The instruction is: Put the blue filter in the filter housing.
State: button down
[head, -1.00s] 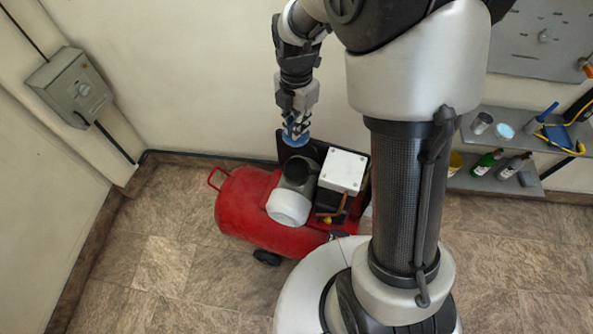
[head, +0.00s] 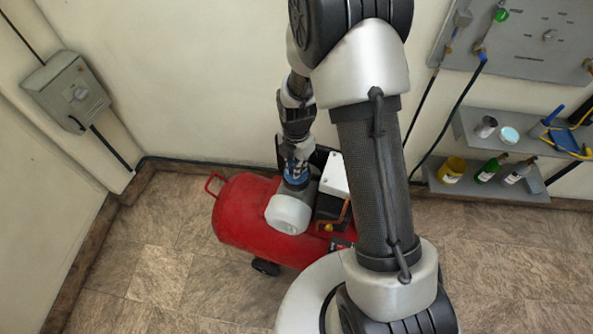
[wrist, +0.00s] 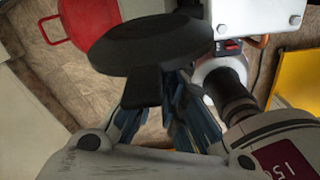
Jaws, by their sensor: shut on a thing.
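The blue filter (head: 296,180) is in my gripper (head: 297,163), which is shut on it and points down over the compressor in the head view. The filter is at the top of the grey upright body with a dark top, apparently the filter housing (head: 309,191). The gripper and filter hide most of the housing's opening. I cannot tell whether the filter is inside it or just above. In the wrist view, the gripper's fingers (wrist: 165,118) show dark and bluish below a large dark round form, which I cannot identify for certain.
The red compressor tank (head: 245,215) stands on the tiled floor. A white cylindrical part (head: 288,213) and a white box (head: 334,175) flank the housing closely. Shelves (head: 470,185) with bottles and a tin are at right. Floor to the left is clear.

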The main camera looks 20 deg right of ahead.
jog(key=shift+f, duration=1.25)
jog(key=shift+f+b, duration=0.15)
jog(key=shift+b, duration=0.15)
jog(key=c, duration=1.7)
grip_release()
